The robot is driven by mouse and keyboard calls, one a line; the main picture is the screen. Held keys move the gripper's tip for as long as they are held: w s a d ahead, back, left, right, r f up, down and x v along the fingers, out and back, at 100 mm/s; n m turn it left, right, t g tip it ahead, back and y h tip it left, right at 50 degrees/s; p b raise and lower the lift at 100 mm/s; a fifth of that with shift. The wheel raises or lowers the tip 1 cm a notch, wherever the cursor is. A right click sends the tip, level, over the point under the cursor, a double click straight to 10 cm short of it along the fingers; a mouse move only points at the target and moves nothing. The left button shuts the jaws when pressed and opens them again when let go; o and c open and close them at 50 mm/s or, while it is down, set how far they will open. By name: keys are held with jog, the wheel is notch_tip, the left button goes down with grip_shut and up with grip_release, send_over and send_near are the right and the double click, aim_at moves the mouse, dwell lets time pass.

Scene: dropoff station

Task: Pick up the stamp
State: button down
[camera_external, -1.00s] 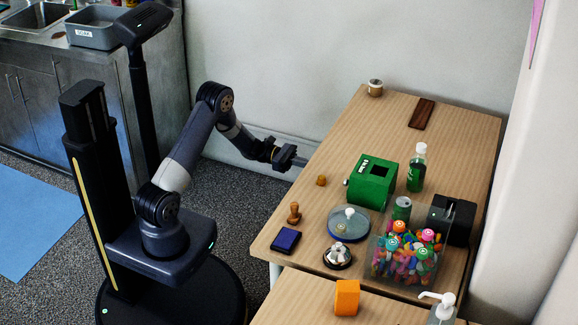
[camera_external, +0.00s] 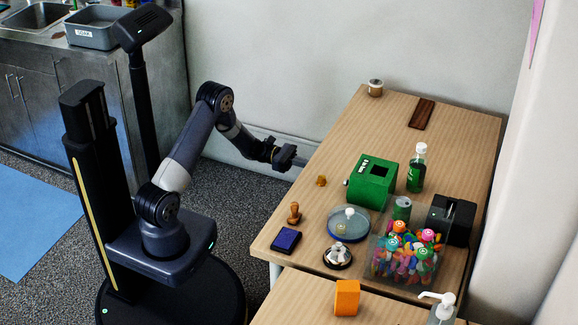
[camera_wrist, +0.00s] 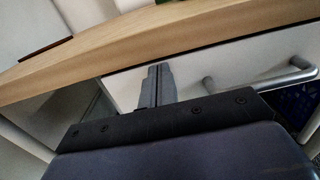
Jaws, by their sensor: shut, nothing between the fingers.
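The stamp (camera_external: 295,213) is a small brown wooden piece with a rounded handle. It stands upright near the left edge of the table, beside a blue ink pad (camera_external: 286,240). My gripper (camera_external: 300,161) is at the table's left edge, farther back than the stamp and well apart from it. In the wrist view, my gripper's fingers (camera_wrist: 158,85) are shut together with nothing between them. They point toward the table's edge (camera_wrist: 150,45). The stamp does not show in the wrist view.
Near the stamp are a small brown block (camera_external: 321,181), a lidded glass dish (camera_external: 349,225) and a bell (camera_external: 338,256). A green box (camera_external: 371,182), a green bottle (camera_external: 417,168) and a clear bin (camera_external: 404,260) of colourful pieces stand farther right.

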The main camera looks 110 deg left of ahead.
jog(key=c, duration=2.2)
grip_release()
jog(key=c, duration=1.2)
grip_release()
jog(key=shift+c, duration=0.2)
jog(key=shift+f, duration=0.1)
